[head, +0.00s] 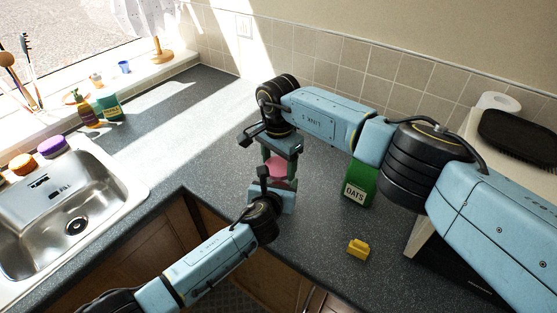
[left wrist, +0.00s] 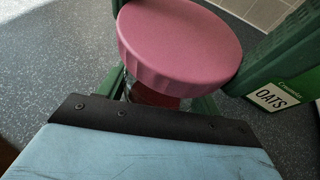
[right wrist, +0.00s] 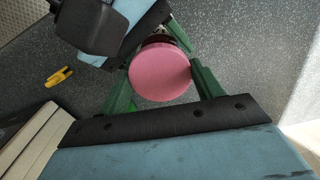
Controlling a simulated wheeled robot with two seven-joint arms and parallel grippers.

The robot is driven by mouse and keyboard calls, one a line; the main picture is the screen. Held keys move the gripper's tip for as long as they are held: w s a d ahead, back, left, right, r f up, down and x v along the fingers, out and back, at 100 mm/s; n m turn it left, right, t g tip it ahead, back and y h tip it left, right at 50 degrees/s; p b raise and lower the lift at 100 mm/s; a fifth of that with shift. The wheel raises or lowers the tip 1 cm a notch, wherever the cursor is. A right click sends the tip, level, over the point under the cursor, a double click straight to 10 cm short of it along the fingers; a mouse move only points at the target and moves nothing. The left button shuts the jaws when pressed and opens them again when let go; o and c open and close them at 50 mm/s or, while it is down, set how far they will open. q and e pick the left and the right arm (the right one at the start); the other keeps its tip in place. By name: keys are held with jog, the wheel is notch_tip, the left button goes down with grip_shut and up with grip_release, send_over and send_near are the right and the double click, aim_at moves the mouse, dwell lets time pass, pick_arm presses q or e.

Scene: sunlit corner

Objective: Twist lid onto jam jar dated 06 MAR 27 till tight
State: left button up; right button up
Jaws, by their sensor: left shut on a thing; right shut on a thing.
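The pink round lid (left wrist: 180,42) sits over the mouth of a glass jar (left wrist: 150,96) with dark red contents. Whether the lid is fully seated cannot be told. My left gripper (left wrist: 165,102) is shut on the jar, its green fingers either side of the glass below the lid. My right gripper (right wrist: 160,76) is shut on the lid (right wrist: 161,70) from above, one green finger on each side. In the head view the pink lid (head: 278,169) shows between the two grippers, above the counter. The jar's date is hidden.
A green oats box (head: 359,186) stands close to the right of the jar. A white bread-bin-like box with a black item (head: 520,135) is at right. The sink (head: 60,215) is at left; the counter between is clear.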

jog(key=shift+f, duration=0.55)
jog(key=shift+f, duration=0.55)
pick_arm(q)
jog(key=c, duration=0.5)
pick_arm(e)
jog(key=o, duration=1)
jog(key=shift+c, duration=0.2)
jog(key=shift+r, duration=2.25)
jog(key=shift+c, duration=0.4)
